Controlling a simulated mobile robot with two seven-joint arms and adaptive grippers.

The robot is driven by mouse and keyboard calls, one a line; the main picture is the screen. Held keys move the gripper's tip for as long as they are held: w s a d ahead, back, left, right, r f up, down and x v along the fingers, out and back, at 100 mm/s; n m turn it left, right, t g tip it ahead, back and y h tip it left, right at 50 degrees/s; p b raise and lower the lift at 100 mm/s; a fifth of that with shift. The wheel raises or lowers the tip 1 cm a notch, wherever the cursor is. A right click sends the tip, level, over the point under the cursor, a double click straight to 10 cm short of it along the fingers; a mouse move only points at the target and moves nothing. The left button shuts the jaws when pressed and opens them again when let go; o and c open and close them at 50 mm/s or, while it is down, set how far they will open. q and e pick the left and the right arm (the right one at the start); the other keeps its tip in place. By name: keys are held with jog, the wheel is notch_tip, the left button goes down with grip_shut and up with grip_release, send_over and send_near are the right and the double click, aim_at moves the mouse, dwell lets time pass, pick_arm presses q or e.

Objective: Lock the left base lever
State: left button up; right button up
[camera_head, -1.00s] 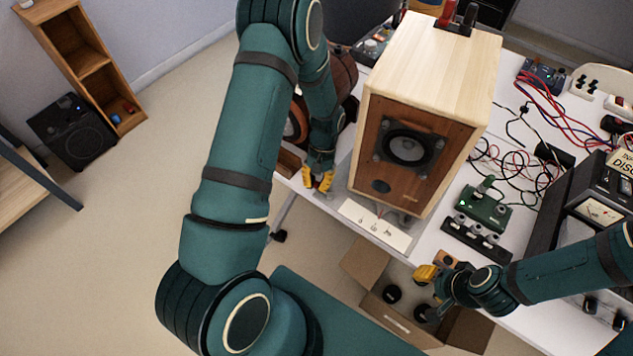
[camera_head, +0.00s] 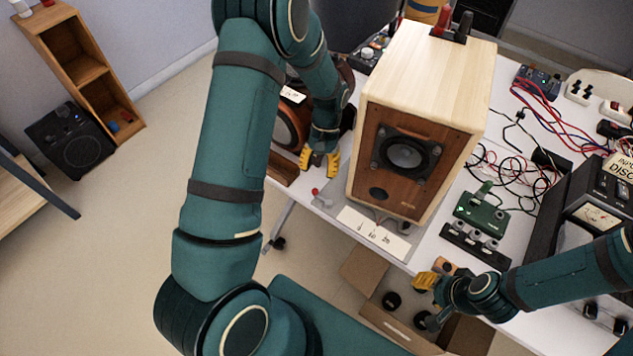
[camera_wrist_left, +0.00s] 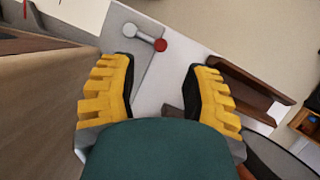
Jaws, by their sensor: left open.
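The left base lever (camera_wrist_left: 145,37) shows in the left wrist view as a short metal arm with a red knob, on a grey base plate (camera_wrist_left: 120,22) beside the wooden speaker. Its red knob also shows in the head view (camera_head: 315,191), at the left of the plate under the speaker (camera_head: 412,150). My left gripper (camera_head: 319,163) is open and empty, with yellow fingers pointing down. In the left wrist view the fingers (camera_wrist_left: 160,92) stand apart, and the lever lies beyond their tips, not between them. My right gripper (camera_head: 428,297) is at the table's front edge; its finger gap is unclear.
A white card (camera_head: 374,233) lies in front of the speaker. A green box (camera_head: 482,212) and loose cables are to its right. A cardboard box (camera_head: 400,325) stands below the table edge. A brown wooden piece (camera_wrist_left: 240,88) lies right of my left fingers.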

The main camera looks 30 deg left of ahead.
pick_arm(q)
jog(key=shift+v, duration=2.15)
